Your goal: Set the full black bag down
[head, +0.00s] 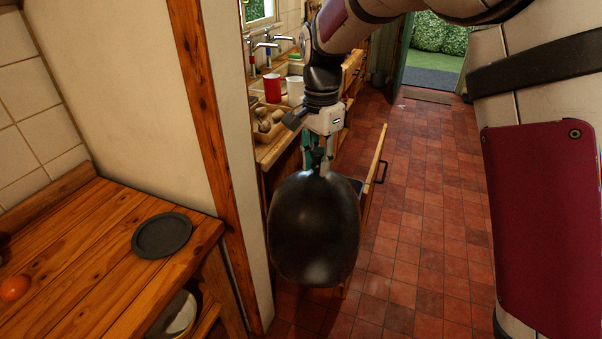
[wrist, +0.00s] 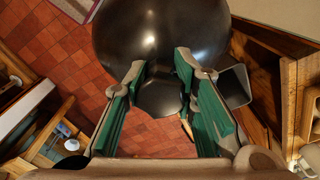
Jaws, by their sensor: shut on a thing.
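The full black bag (head: 314,235) is round, dark and glossy. It hangs upright below my gripper (head: 317,158), which is shut on its gathered top. In the head view the bag hangs in front of the open cabinet front and the floor; its height above the tiles is hard to judge. In the wrist view the bag (wrist: 165,35) fills the upper middle, beyond the two green-padded fingers of my gripper (wrist: 159,75). The exact pinch point is partly hidden by the fingers.
An open wooden cabinet front with a dark handle (head: 382,172) stands right behind the bag. A grey bin (wrist: 236,86) shows beside the bag. The red tiled floor (head: 430,220) to the right is clear. A wooden counter with a dark plate (head: 162,235) is at left.

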